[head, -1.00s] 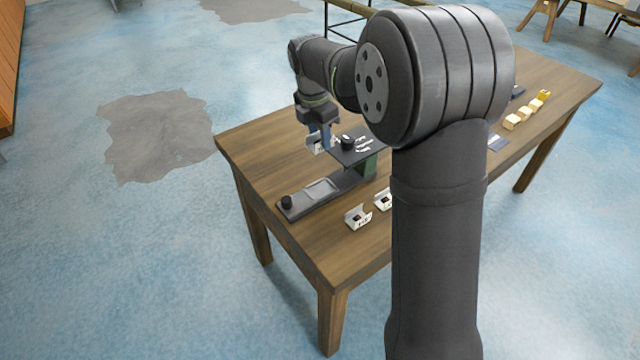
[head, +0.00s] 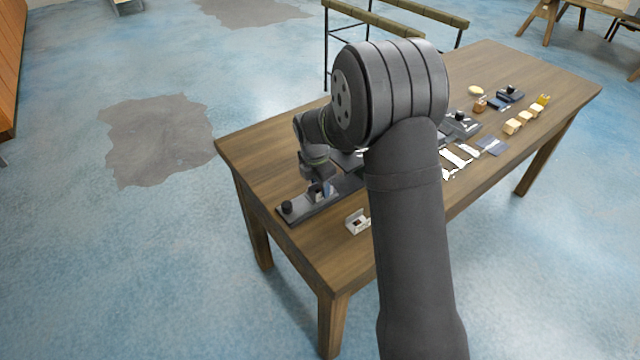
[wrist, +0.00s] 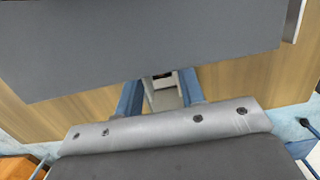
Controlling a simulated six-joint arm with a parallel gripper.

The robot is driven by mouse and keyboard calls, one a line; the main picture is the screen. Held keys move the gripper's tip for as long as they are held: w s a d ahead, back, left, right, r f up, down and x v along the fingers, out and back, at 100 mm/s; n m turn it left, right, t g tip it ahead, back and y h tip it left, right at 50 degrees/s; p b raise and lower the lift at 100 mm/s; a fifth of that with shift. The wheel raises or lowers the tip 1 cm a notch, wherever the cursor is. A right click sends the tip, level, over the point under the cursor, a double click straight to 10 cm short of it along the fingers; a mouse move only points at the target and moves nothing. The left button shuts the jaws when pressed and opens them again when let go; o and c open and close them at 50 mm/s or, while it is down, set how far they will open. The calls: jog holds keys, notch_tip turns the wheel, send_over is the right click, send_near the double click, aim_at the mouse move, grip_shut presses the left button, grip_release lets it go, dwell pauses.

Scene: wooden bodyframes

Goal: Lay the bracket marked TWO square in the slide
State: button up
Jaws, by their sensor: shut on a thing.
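My gripper (head: 320,188) is shut on a pale bracket (wrist: 164,97), low over or at the recess of the dark slide (head: 298,213). In the wrist view the bracket sits between my two blue fingers (wrist: 160,95). Its marking cannot be read, and I cannot tell whether it touches the slide. The slide has a black knob (head: 287,207) at its near left end. A raised dark plate (head: 347,160) stands just behind my gripper; a broad grey plate (wrist: 150,50) fills the top of the wrist view. Another white bracket (head: 356,222) lies on the table, its marking unreadable.
The wooden table (head: 265,150) is clear to the left and at its near left corner. My own arm hides its middle. White pieces (head: 460,157), a blue-grey plate (head: 492,146), wooden blocks (head: 515,125) and dark fixtures (head: 508,95) lie to the right.

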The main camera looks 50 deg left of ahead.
jog(key=o, duration=1)
notch_tip(320, 180, up, 12)
jog(key=s, duration=0.1)
jog(key=shift+s, duration=0.2)
dwell(0.3)
